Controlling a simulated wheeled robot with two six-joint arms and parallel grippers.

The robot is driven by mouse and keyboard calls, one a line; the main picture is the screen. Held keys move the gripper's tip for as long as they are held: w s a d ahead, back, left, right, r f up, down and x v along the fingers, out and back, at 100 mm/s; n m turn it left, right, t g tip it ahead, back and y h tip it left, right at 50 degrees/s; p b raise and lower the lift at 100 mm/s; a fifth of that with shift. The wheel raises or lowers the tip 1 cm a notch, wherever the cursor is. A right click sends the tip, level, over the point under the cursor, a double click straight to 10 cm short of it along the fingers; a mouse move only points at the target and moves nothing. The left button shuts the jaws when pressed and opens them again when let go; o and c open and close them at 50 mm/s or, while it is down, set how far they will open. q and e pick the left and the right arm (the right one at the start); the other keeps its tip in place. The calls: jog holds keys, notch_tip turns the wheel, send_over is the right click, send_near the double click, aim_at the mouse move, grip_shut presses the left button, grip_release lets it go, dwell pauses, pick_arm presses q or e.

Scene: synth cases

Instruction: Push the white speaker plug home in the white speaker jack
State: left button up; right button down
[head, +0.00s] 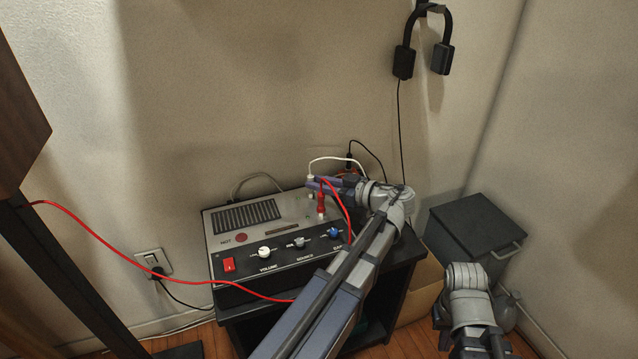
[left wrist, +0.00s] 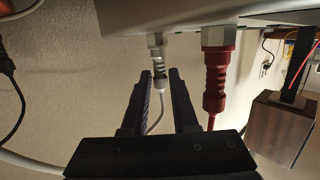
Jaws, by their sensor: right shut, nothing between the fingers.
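The white speaker plug (head: 310,179) stands at the white speaker jack (head: 311,194) on top of the amplifier, its white cable arching right. In the left wrist view the plug (left wrist: 158,66) sits in line with the jack's metal collar (left wrist: 155,40); how deep it sits I cannot tell. My left gripper (head: 318,184) is at the plug. In the left wrist view its dark fingers (left wrist: 160,78) are apart on either side of the plug and its cable, with gaps showing. My right gripper (head: 470,342) is low at the right, empty and shut, partly cut off by the frame.
A red plug (head: 321,203) stands close beside the white one, also in the left wrist view (left wrist: 217,82); its red cable (head: 110,255) runs left. The amplifier (head: 230,243) sits on a dark stand. A dark box (head: 472,232) stands at right; headphones (head: 405,60) hang above.

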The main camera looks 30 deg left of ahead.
pick_arm(q)
jog(key=o, duration=0.4)
jog(key=d, duration=0.2)
jog(key=d+r+p, duration=0.1)
jog(key=d, duration=0.4)
jog(key=shift+s+d+r, duration=0.2)
jog(key=shift+d, duration=0.15)
dwell(0.5)
